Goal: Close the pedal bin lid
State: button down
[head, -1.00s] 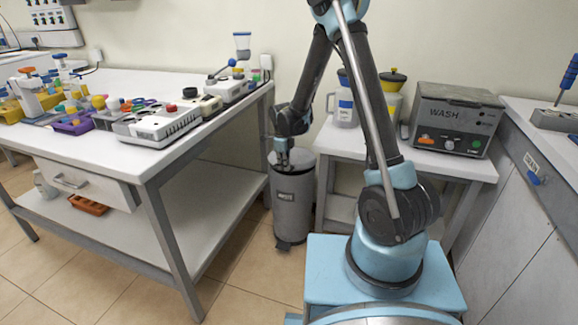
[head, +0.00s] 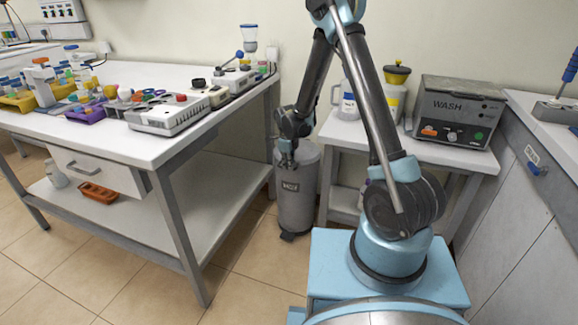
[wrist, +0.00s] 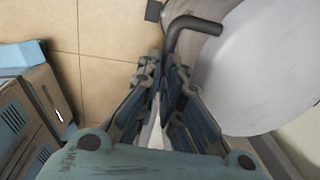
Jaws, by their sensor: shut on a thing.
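The grey pedal bin (head: 297,205) stands upright on the floor between the two tables, with a label on its front and a dark pedal (head: 289,236) at its foot. Its pale round top (wrist: 262,70) fills the right of the wrist view. I cannot tell whether this is the lid lying fully flat on the rim. A dark bent handle (wrist: 192,22) sticks out at the bin's edge. My gripper (wrist: 163,92) is at the bin's top left edge, with its fingers close together around the handle's lower end. In the head view, my gripper (head: 287,161) partly hides the rim.
A long white table (head: 165,85) with lab devices stands to the left of the bin. A small white table (head: 365,142) with bottles and a WASH unit (head: 458,112) stands to the right. Tiled floor (head: 245,275) is clear in front of the bin.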

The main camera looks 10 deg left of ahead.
notch_tip(320, 180, up, 12)
jog(key=s, duration=0.2)
jog(key=s+d+r+n, duration=0.4)
jog(key=s+d+r, duration=0.1)
jog(key=d+r, duration=0.45)
jog(key=s+d+r+n, duration=0.2)
jog(key=s+d+n, duration=0.3)
jog(key=s+d, duration=0.4)
jog(key=s+d+r+n, duration=0.3)
jog(key=s+d+n, duration=0.3)
jog(key=s+d, duration=0.3)
jog(key=s+d+f+n, duration=0.2)
jog(key=s+n, duration=0.1)
jog(key=s, duration=0.2)
jog(key=s+d+f+n+t, duration=0.1)
jog(key=s+d+f+n, duration=0.1)
jog(key=s, duration=0.3)
jog(key=shift+d+f+n, duration=0.25)
jog(key=shift+f+n, duration=0.25)
jog(key=shift+f, duration=0.1)
